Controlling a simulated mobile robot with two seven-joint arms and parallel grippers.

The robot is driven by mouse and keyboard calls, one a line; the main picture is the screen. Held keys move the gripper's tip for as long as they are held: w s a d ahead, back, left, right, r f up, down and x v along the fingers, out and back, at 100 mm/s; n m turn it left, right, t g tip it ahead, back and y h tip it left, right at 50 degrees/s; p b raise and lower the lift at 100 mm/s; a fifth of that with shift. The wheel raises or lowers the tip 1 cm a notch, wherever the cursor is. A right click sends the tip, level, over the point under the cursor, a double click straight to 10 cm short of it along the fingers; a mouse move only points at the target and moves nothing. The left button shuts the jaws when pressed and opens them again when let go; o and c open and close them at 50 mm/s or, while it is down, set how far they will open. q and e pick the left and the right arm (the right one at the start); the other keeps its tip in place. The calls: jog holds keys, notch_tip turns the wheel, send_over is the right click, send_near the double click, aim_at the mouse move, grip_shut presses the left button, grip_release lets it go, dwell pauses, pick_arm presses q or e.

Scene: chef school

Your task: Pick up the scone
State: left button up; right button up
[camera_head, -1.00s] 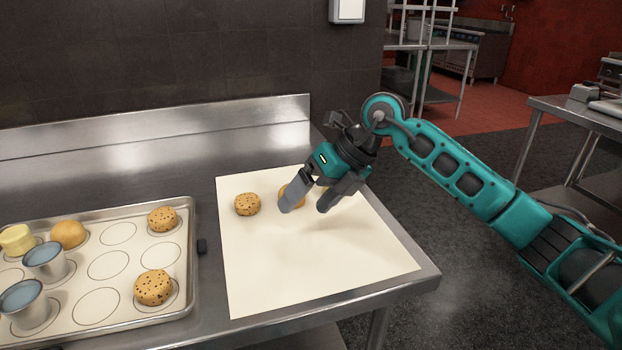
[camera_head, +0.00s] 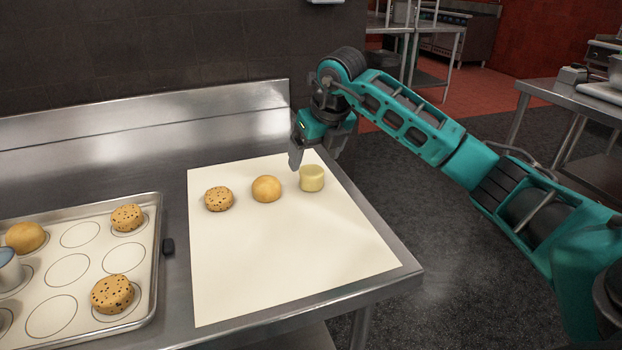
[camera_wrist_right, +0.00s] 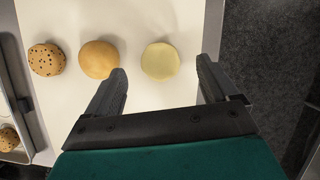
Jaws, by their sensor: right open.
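A short, pale yellow cylinder that looks like the scone (camera_head: 312,178) stands on a cream mat (camera_head: 290,270), the rightmost of three baked pieces in a row. In the right wrist view the scone (camera_wrist_right: 160,60) shows between the fingertips, with clear space on both sides. My right gripper (camera_head: 317,157) is open and empty, pointing down, just behind and above the scone. It does not appear to touch it. In the right wrist view the open fingers of the gripper (camera_wrist_right: 162,72) frame the scone. My left gripper is not in view.
A golden round bun (camera_head: 266,189) sits left of the scone, then a speckled cookie (camera_head: 219,198). A metal tray (camera_head: 158,250) at left holds more pieces. A raised steel backsplash (camera_head: 200,112) runs behind. The mat's front part is clear.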

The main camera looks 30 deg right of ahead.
aim_at(312, 170)
jog(key=x, duration=0.5)
jog(key=shift+s+f, duration=0.15)
jog(key=shift+f, duration=0.25)
jog(key=shift+c, duration=0.3)
jog(key=c, duration=1)
